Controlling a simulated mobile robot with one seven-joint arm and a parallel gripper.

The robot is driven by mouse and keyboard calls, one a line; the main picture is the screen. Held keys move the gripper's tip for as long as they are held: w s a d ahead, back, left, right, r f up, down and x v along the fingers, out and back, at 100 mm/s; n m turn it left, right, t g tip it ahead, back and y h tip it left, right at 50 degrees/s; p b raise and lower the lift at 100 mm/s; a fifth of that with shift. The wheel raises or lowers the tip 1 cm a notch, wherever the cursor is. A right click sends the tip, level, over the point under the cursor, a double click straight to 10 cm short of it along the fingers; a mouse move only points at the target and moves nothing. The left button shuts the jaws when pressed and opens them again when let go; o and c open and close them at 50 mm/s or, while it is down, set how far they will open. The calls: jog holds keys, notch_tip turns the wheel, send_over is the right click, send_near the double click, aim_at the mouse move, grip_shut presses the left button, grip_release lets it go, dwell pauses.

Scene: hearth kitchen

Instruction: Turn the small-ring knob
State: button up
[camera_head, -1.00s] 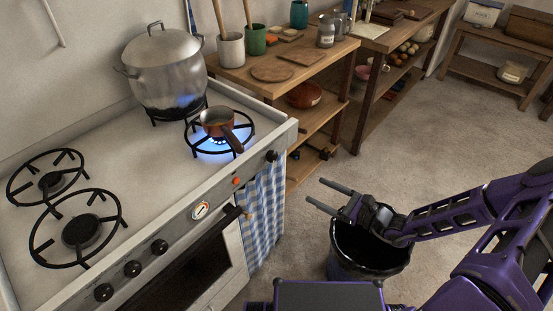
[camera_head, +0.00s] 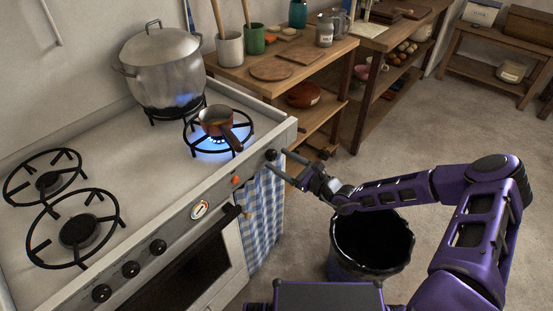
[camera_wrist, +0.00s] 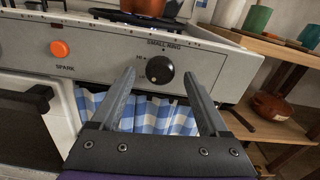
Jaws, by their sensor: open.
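The black small-ring knob (camera_wrist: 159,70) is on the stove's front panel in the wrist view, under a "SMALL RING" label, with a small pale mark near its upper edge. In the head view the knob (camera_head: 270,155) is at the panel's right end. My gripper (camera_wrist: 158,74) is open, with one finger on each side of the knob in the wrist view. I cannot tell whether the fingers touch it. In the head view my gripper (camera_head: 281,164) is right at the knob. Blue flame burns on the ring (camera_head: 245,143) under a small copper pot (camera_head: 216,121).
An orange spark button (camera_wrist: 60,49) is left of the knob. A blue checked cloth (camera_wrist: 150,112) hangs below it. A large steel pot (camera_head: 165,70) stands at the back. A wooden shelf (camera_head: 318,62) is to the right, and a black bucket (camera_head: 370,270) is on the floor.

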jog(key=shift+x, duration=1.05)
grip_shut()
